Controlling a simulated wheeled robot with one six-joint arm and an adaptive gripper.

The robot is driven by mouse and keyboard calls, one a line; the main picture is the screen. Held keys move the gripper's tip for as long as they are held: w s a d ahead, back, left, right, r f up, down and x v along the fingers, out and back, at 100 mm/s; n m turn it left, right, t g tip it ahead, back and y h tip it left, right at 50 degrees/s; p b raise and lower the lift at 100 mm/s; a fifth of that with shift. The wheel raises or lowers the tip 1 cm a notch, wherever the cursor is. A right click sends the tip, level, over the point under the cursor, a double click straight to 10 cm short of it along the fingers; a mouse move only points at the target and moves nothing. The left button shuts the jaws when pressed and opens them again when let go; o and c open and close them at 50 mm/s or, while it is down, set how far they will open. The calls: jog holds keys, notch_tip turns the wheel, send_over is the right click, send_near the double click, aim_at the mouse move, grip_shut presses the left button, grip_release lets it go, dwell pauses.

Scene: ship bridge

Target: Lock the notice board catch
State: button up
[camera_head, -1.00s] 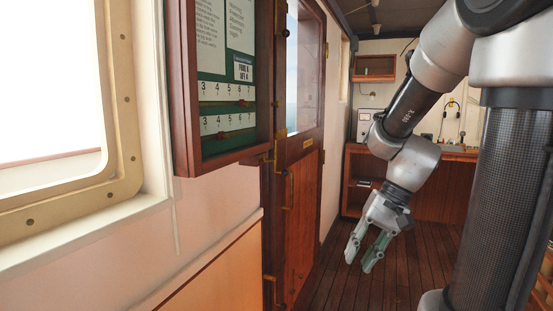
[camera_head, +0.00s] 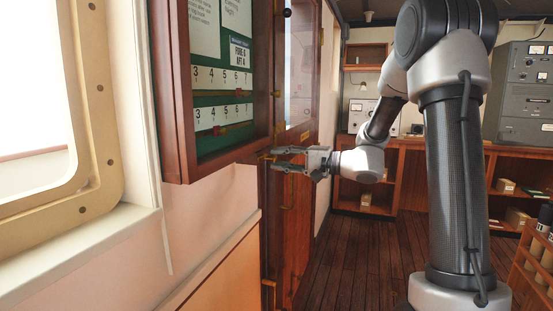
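The notice board (camera_head: 178,100) is a dark wooden case on the left wall, with green backing, white notices and two numbered scales with red markers. A small brass piece (camera_head: 265,157) shows at its lower right corner; it may be the catch, but it is too small to tell how it is set. My gripper (camera_head: 273,159) points left, level with the board's lower edge, with its fingertips close to that brass piece. The fingers are apart with a gap between them, and I see nothing held. Whether they touch the brass cannot be told.
A wooden door (camera_head: 300,195) with a window and brass fittings stands just behind the gripper. A window frame (camera_head: 100,130) is at the far left. Wooden shelving (camera_head: 410,160) with equipment lines the back. The wooden floor (camera_head: 350,265) is clear in the middle.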

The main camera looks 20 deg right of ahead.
jog(key=shift+x, duration=0.9)
grip_shut()
jog(key=shift+s+m, duration=0.1)
jog(key=shift+m, duration=0.2)
jog(key=shift+f+m, duration=0.1)
jog(key=shift+m, duration=8.5)
